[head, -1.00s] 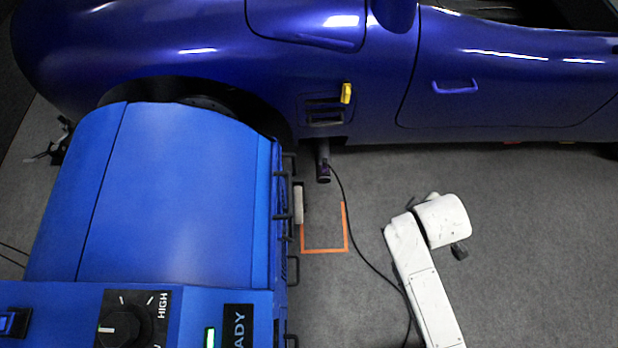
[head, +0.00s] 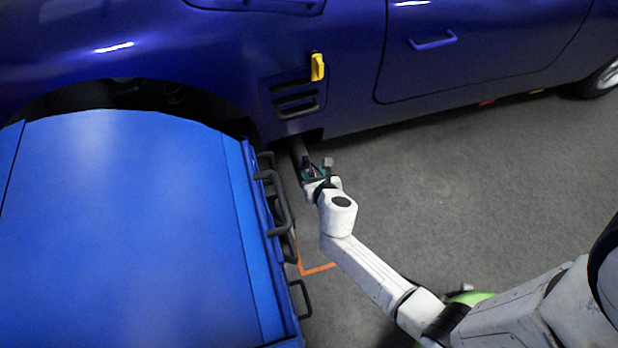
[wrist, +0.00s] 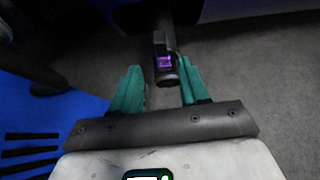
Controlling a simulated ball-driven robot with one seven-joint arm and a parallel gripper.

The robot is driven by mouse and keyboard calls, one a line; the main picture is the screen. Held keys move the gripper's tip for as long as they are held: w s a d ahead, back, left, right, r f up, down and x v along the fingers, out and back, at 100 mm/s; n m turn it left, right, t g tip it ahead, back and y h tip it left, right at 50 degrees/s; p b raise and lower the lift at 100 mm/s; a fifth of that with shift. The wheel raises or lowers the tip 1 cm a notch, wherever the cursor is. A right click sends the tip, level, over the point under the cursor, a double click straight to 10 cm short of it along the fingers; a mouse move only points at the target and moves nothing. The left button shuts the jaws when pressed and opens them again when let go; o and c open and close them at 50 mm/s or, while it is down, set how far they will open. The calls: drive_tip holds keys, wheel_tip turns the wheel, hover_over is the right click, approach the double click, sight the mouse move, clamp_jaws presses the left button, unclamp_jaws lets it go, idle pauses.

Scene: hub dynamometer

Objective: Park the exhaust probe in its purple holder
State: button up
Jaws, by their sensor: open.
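My gripper (head: 314,172) is open in the head view, close to the car's dark exhaust pipe (head: 298,148). In the wrist view its two teal fingers (wrist: 160,72) stand either side of a dark cylindrical end with a small purple part (wrist: 165,62). This looks like the exhaust probe at the pipe, but I cannot tell where pipe ends and probe begins. The fingers are not visibly closed on it. I cannot make out a separate purple holder in either view.
The blue dynamometer cabinet (head: 130,230), with black handles (head: 277,205) on its side, stands close left of my arm. The blue car (head: 350,70) overhangs the far side. An orange floor marking (head: 318,269) lies beside the cabinet. Grey floor to the right is clear.

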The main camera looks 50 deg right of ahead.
sight(307, 162)
drive_tip(key=shift+b+x, duration=2)
drive_tip(key=shift+x, duration=2.15)
clamp_jaws()
drive_tip(key=shift+r+p, duration=0.7)
drive_tip(key=shift+r+p, duration=2.1)
drive_tip(key=shift+p, duration=0.15)
